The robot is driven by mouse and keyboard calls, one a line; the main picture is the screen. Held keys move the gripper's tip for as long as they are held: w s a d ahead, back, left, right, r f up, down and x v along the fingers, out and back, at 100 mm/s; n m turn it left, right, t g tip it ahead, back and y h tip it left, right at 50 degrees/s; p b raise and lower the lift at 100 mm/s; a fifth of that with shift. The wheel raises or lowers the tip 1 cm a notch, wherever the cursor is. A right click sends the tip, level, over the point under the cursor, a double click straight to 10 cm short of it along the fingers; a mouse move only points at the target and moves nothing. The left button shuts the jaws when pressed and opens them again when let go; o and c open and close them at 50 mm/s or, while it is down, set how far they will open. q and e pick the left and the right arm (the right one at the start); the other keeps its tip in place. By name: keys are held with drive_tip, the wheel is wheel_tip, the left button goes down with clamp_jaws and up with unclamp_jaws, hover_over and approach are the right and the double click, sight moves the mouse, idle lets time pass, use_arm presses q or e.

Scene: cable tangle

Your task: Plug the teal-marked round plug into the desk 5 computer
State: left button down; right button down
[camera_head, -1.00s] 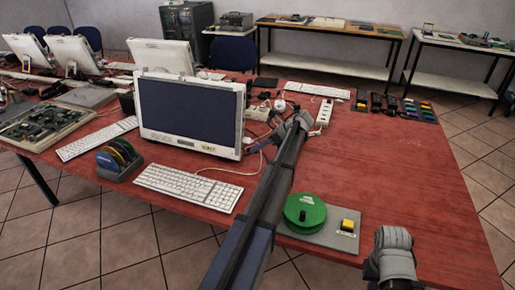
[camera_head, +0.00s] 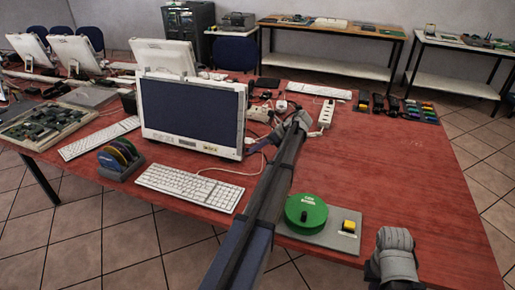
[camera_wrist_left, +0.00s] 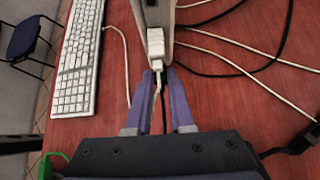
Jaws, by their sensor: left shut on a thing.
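The nearest computer (camera_head: 192,112) is a white all-in-one with a dark screen on the red desk. In the left wrist view its edge (camera_wrist_left: 150,12) shows at the top. My left gripper (camera_wrist_left: 158,72) is shut on a pale cable plug (camera_wrist_left: 157,68), just below a white block-shaped connector (camera_wrist_left: 155,42) at that edge. I cannot tell whether plug and connector touch or are joined. No teal mark or desk number is legible. In the head view the left gripper (camera_head: 262,142) is small, right of the computer. Only a grey part of my right arm shows at lower right.
A white keyboard (camera_head: 188,187) lies before the computer. Loose black and white cables cross the desk (camera_wrist_left: 240,50) to its right.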

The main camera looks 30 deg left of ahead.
use_arm(q)
drive_tip(key=shift+s+a, duration=0.15)
drive_tip(key=shift+a, duration=0.45)
drive_tip(key=c, duration=0.7)
unclamp_jaws()
drive_tip(key=shift+d+r, duration=0.1)
drive_tip(key=p+v, duration=0.5)
drive_tip(key=v, duration=0.2)
drive_tip(key=shift+d+r, duration=0.15)
drive_tip(key=shift+d, duration=0.05)
